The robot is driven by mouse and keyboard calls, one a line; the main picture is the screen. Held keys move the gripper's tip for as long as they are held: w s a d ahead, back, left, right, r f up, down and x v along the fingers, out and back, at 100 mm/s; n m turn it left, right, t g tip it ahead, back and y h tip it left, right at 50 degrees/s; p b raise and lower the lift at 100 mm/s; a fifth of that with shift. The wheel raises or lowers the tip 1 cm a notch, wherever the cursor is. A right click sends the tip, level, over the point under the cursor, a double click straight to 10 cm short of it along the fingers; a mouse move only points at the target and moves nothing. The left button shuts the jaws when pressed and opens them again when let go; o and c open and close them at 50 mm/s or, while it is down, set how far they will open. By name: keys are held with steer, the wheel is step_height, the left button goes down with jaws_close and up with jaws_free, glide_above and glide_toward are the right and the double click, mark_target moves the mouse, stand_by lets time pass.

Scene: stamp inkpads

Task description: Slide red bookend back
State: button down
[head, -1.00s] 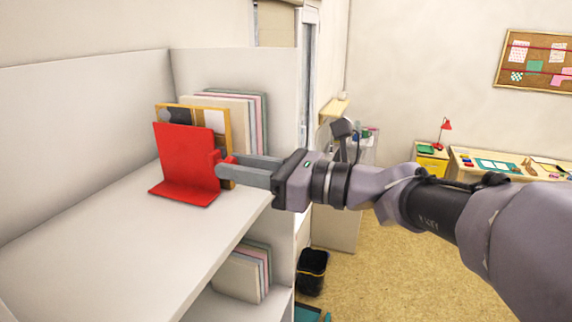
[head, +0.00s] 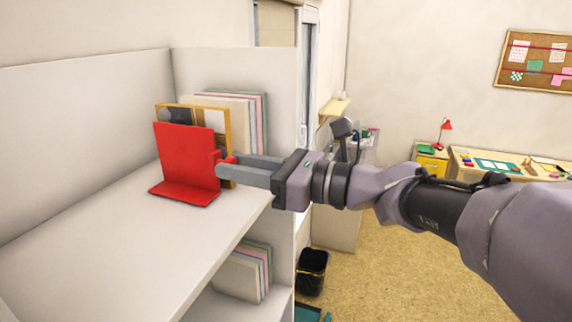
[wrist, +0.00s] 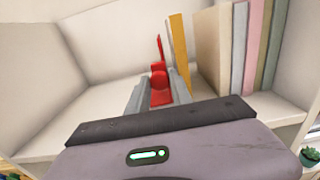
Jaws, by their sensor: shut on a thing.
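The red bookend (head: 186,157) stands upright on the white shelf (head: 110,240), with its flat foot on the shelf board. A red knob sticks out from its right edge. My gripper (head: 228,166) reaches in from the right and is shut on that knob. In the wrist view the red bookend (wrist: 159,52) shows edge-on beyond the gripper (wrist: 159,85), whose two grey fingers flank the red knob. An orange-framed board (head: 224,128) stands close behind the bookend. Whether they touch cannot be told.
Several pale books (head: 245,105) stand behind the framed board against the shelf's end wall. More books (head: 245,272) stand on the lower shelf. The shelf board in front of the bookend is clear. A black bin (head: 312,270) stands on the floor.

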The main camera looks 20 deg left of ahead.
stand_by(0.3)
steer(key=s, duration=0.2)
steer(key=s+b, duration=0.1)
steer(key=s, duration=0.4)
steer(key=shift+a+b, duration=0.3)
steer(key=shift+w, duration=0.15)
steer(key=c, duration=1.1)
jaws_free()
steer(key=shift+c, duration=0.2)
steer(key=s+d+b, duration=0.1)
steer(key=d+b, duration=0.2)
steer(key=d, duration=1.4)
steer(key=shift+s+d, duration=0.25)
